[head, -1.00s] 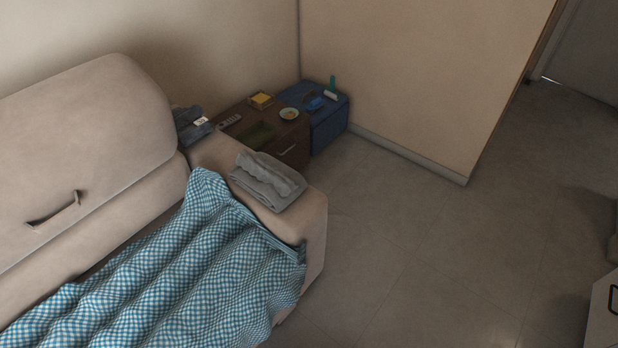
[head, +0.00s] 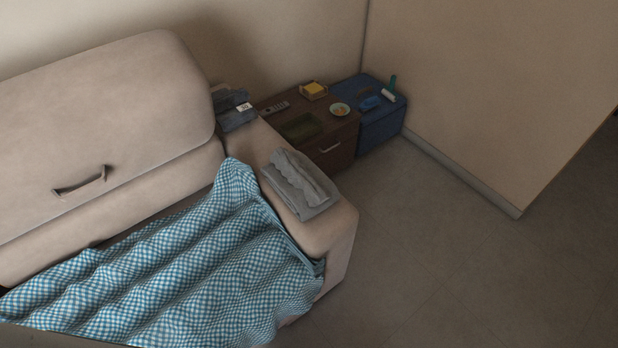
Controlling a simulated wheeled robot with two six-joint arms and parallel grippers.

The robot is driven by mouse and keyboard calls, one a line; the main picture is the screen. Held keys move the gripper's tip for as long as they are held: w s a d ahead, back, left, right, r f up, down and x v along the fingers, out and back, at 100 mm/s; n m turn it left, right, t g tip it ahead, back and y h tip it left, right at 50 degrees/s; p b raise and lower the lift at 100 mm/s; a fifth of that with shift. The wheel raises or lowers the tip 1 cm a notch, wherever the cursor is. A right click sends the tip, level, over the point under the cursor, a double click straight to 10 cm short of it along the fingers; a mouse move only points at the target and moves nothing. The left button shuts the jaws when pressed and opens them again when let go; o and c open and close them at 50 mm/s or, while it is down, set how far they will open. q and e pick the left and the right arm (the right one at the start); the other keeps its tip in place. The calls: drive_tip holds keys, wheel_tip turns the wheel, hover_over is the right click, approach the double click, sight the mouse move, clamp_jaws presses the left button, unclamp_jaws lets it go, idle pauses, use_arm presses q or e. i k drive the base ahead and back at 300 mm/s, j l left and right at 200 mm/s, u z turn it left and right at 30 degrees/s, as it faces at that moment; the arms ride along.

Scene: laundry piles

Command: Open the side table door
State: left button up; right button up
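The dark brown side table (head: 338,153) stands in the corner, beyond the sofa's right armrest. On the table top lie a remote (head: 275,107), a dark green tray (head: 299,127), a yellow item in a small holder (head: 314,90) and a small round dish (head: 340,109). Neither of my grippers is in view.
The beige sofa (head: 110,110) fills the left, with a blue checked blanket (head: 190,270) and folded grey cloth (head: 300,185) on it. A blue box (head: 382,130) with brushes on top stands right of the table, by the wall (head: 490,90). The tiled floor (head: 430,250) is clear.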

sight(336, 160)
drive_tip(key=i+l+u, duration=0.1)
drive_tip(key=l, duration=0.25)
drive_tip(key=i+l, duration=0.25)
drive_tip(key=i+l+u, duration=0.15)
drive_tip(key=l, duration=0.25)
drive_tip(key=i+l+u, duration=0.1)
drive_tip(key=l, duration=0.25)
drive_tip(key=i+l, duration=0.15)
drive_tip(key=l, duration=0.2)
drive_tip(key=i+l+u, duration=0.15)
drive_tip(key=l, duration=0.25)
drive_tip(key=i+l+u, duration=0.1)
drive_tip(key=l, duration=0.25)
